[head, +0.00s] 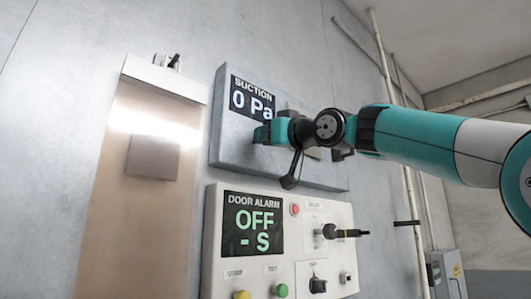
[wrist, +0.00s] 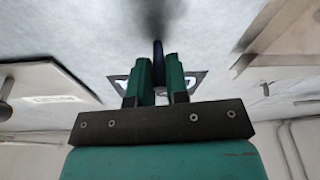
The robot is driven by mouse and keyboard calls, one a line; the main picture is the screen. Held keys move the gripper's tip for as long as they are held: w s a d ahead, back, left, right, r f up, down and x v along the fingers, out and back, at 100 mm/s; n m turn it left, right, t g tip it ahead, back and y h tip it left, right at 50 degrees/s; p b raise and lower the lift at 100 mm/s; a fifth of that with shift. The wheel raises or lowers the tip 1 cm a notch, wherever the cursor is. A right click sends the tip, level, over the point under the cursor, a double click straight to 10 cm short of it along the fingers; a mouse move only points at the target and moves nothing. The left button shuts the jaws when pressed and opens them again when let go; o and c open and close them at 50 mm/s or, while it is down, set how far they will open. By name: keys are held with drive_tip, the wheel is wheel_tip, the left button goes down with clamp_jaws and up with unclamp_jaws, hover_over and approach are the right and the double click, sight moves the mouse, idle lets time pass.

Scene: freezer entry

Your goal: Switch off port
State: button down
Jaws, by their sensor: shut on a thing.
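The suction panel (head: 228,158) is a grey box on the wall, and its display (head: 252,99) reads "SUCTION 0 Pa". My gripper (head: 262,133) is at the face of this panel, just below the display, and my arm hides much of the panel's right side. In the wrist view my gripper (wrist: 159,75) has its two green fingers closed on a narrow dark blue handle (wrist: 158,55). A dark label with white letters lies behind the fingers, mostly covered and unreadable. I cannot read the word "port" anywhere.
Below is a door alarm panel (head: 212,235) reading "OFF - S", with a red button (head: 295,209), a black lever (head: 340,232), a black knob (head: 318,285), a yellow button (head: 242,295) and a green button (head: 281,290). A metal door (head: 115,215) is at left. Pipes (head: 386,70) run along the right.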

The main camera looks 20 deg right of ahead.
wheel_tip(320, 180, down, 2)
drive_tip(key=t+y+b, duration=0.1)
drive_tip(key=t+b, duration=0.1)
drive_tip(key=b, duration=0.2)
drive_tip(key=t+y+b, duration=0.1)
drive_tip(key=t+b, duration=0.1)
drive_tip(key=b, duration=0.3)
drive_tip(key=shift+w+f+n+y, duration=0.1)
drive_tip(key=shift+n+y, duration=0.2)
drive_tip(key=shift+y, duration=0.1)
drive_tip(key=shift+t, duration=0.4)
drive_tip(key=c, duration=1.1)
unclamp_jaws()
drive_tip(key=shift+c, duration=0.2)
